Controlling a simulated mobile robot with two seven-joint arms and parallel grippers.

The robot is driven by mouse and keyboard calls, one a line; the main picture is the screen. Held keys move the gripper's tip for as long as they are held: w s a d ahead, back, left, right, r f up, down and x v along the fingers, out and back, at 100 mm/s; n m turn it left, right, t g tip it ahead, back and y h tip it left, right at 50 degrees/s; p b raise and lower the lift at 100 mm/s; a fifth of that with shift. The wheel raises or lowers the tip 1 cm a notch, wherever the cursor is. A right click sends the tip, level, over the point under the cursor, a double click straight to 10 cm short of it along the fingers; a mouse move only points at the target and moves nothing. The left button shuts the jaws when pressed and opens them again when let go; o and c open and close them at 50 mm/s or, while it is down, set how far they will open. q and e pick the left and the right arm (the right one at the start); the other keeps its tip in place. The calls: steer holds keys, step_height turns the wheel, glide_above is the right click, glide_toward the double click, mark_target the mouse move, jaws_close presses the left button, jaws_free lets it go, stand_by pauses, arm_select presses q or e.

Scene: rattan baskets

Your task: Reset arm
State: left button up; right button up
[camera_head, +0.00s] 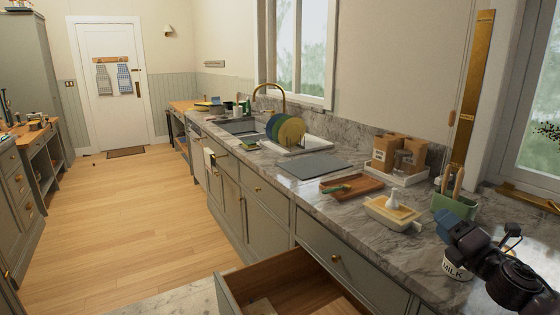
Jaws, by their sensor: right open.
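My right arm and right gripper (452,228) are at the lower right, above the marble counter (345,209). The gripper is open, and I see nothing held in it. Its fingers are dark and small here, close to the green utensil holder. A white container marked MILK (456,270) stands partly hidden behind my right arm. My left gripper is not in view.
A drawer (232,298) stands open below the counter at the bottom. On the counter are a butter dish (393,213), a wooden tray (352,186), a green utensil holder (455,206) and a plate rack (305,146). The wooden floor (125,215) at left is clear.

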steer(key=s+a+f+m+g+h, duration=0.2)
steer(key=s+f+m+g+h, duration=0.65)
steer(key=s+f+m, duration=1.1)
steer(key=s+a+f+m+g+y, duration=0.1)
steer(key=s+a+f+m+g, duration=0.15)
steer(key=s, duration=0.45)
steer(key=s+a+f+m+g, duration=0.1)
steer(key=s+a+m+g, duration=0.15)
steer(key=s, duration=0.35)
steer(key=s+a+f+m+g+y, duration=0.1)
steer(key=s+a+m+g, duration=0.15)
steer(key=s, duration=0.45)
arm_select(q)
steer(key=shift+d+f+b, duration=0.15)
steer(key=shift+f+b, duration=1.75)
steer(key=shift+b, duration=0.4)
arm_select(e)
steer(key=w+f+t, duration=0.4)
steer(key=f, duration=0.3)
steer(key=w+f+t, duration=0.4)
steer(key=f, duration=0.3)
steer(key=shift+f, duration=0.25)
